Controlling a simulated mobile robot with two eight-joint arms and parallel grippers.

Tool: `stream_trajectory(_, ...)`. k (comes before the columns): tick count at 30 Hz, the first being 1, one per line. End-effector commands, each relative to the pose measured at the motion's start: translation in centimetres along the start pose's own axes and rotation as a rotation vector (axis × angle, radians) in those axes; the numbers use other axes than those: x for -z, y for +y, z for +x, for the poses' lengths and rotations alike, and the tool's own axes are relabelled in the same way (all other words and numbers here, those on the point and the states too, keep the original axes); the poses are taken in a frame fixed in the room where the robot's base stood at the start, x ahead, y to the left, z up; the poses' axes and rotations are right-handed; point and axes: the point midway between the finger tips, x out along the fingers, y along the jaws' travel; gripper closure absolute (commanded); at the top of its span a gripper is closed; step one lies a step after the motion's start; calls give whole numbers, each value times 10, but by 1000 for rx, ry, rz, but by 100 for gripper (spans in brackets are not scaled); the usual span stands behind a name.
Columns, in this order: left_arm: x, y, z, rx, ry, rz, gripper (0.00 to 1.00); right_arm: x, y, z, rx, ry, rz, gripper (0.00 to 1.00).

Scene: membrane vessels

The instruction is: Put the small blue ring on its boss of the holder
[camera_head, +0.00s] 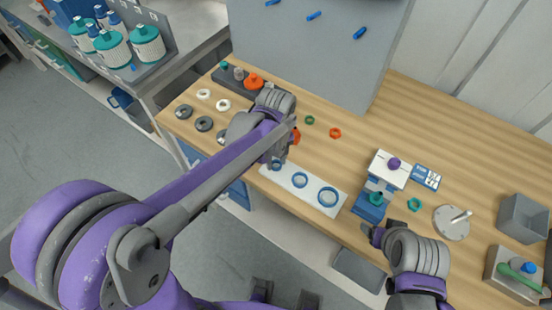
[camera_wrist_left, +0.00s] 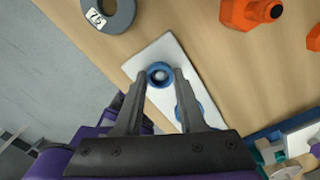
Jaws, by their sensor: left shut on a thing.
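The small blue ring (camera_wrist_left: 159,75) is between the fingertips of my left gripper (camera_wrist_left: 160,78), which is shut on it. It also shows below that gripper in the head view (camera_head: 276,165). It is over the left end of the white holder plate (camera_head: 313,199), also in the left wrist view (camera_wrist_left: 147,58). A pale round shape shows inside the ring; I cannot tell whether the ring sits around the boss or hovers above it. A middle blue ring (camera_head: 300,180) and a large blue ring (camera_head: 327,197) are on the holder. My right gripper (camera_head: 372,235) is near the table's front edge; its jaws are unclear.
Grey rings (camera_head: 204,124) and white rings (camera_head: 222,105) lie at the left. Orange parts and a green nut (camera_head: 309,120) lie behind the holder. A blue and white device (camera_head: 370,206) stands right of it. A grey panel (camera_head: 318,45) rises behind.

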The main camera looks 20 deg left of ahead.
Motion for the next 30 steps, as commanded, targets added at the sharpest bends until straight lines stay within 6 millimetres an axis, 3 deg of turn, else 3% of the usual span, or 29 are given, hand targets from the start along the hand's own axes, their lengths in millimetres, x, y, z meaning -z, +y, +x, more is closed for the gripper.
stream_trajectory(2,0,0,0,0,0,0,100,0,0,0,0,0,0,27)
stream_trajectory(3,0,0,0,0,0,0,55,0,0,0,0,0,0,27)
stream_trajectory(8,0,0,0,0,0,0,27,0,0,0,0,0,0,27)
stream_trajectory(20,0,0,-8,0,0,0,26,1,0,-1,0,1,0,27)
stream_trajectory(30,0,0,-73,1,0,1,26,7,0,-6,0,6,0,27)
